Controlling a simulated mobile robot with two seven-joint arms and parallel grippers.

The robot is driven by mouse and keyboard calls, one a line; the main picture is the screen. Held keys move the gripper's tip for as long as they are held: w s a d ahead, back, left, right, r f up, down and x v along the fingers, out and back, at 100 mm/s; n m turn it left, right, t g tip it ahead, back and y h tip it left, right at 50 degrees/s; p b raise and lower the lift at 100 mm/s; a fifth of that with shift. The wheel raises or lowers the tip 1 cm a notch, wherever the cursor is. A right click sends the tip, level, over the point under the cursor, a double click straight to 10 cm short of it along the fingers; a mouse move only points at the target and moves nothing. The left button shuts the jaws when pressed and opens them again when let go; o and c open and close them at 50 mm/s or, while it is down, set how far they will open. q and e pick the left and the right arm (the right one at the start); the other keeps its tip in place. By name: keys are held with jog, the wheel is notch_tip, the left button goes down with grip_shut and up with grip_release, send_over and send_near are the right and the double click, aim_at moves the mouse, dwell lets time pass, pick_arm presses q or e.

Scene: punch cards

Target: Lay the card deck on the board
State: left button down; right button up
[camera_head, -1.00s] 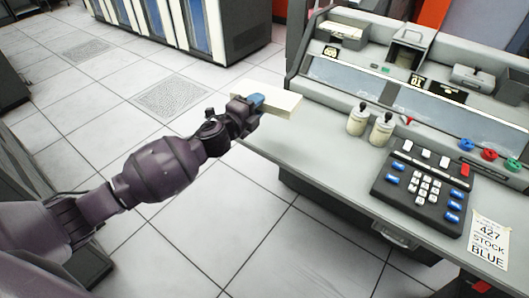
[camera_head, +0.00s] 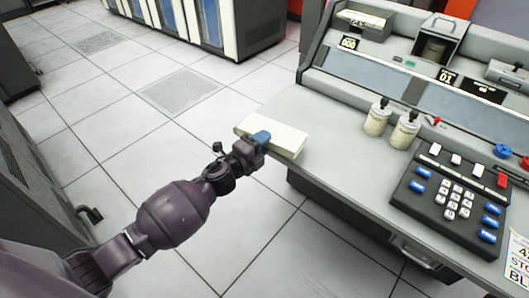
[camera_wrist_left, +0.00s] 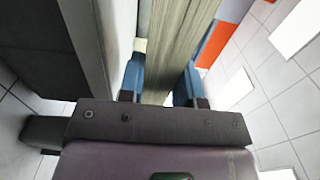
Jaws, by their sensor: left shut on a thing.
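The card deck (camera_head: 287,137) is a cream, flat stack in the middle of the head view. My left gripper (camera_head: 260,139), with blue finger pads, is shut on its near side. In the left wrist view the deck (camera_wrist_left: 178,35) runs upward between the two blue pads (camera_wrist_left: 160,82), its layered card edges showing. The deck overlaps the left end of the grey console desktop (camera_head: 335,140) in the picture. I cannot tell if it touches it. No separate board can be made out; the desktop is the flat surface here. My right gripper is out of view.
Two cream jars (camera_head: 391,124) stand on the desktop right of the deck. A black keypad (camera_head: 452,195) with blue and white keys lies farther right. A paper sheet (camera_head: 518,262) is at the right edge. The desktop between deck and jars is clear.

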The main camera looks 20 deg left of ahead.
pick_arm(q)
notch_tip(320, 180, down, 4)
jog(key=shift+f+b, duration=0.15)
jog(key=shift+b, duration=0.95)
jog(key=c, duration=0.8)
grip_release()
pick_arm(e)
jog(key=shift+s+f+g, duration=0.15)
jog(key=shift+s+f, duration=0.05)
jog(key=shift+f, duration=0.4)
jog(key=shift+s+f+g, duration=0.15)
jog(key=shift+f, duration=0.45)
pick_arm(q)
jog(key=p+v, duration=0.1)
jog(key=v, duration=1.1)
jog(key=shift+r, duration=0.25)
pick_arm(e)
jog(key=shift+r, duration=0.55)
